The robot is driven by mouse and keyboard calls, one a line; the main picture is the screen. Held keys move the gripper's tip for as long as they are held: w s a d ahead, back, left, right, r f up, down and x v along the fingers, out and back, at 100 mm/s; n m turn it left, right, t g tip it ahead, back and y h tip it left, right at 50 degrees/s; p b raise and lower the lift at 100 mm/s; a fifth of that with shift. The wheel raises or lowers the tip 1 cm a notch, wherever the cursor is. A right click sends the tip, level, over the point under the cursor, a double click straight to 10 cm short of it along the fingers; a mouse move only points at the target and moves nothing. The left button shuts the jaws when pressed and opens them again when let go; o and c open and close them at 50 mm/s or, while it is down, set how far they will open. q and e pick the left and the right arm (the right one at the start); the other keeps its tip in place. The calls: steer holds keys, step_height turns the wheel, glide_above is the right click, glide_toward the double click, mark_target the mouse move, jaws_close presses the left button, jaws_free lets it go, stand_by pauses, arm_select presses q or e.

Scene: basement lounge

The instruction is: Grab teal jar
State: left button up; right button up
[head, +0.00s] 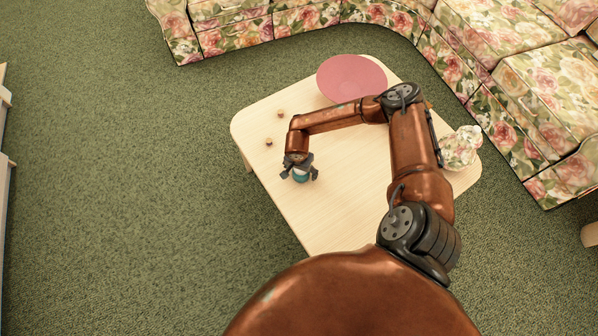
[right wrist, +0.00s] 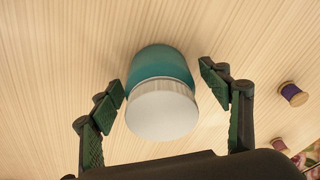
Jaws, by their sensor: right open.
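The teal jar (right wrist: 161,61) has a pale, silvery lid (right wrist: 162,112) and stands on the wooden table, between the open fingers of my right gripper (right wrist: 165,103) in the right wrist view. Neither finger appears to touch it; there is a gap on each side. In the head view my right gripper (head: 300,174) points down over the table's left part, and a bit of the teal jar (head: 301,175) shows between its fingers. The rest of the jar is hidden by the gripper. My left gripper is not in view.
Two small spools (head: 268,141) lie left of my forearm; one shows purple thread (right wrist: 293,94). A floral sofa (head: 470,70) borders the back and right.

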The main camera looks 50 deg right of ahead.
steer(key=shift+f, duration=0.15)
steer(key=shift+c, duration=0.3)
steer(key=c, duration=1.2)
steer(key=shift+c, duration=0.2)
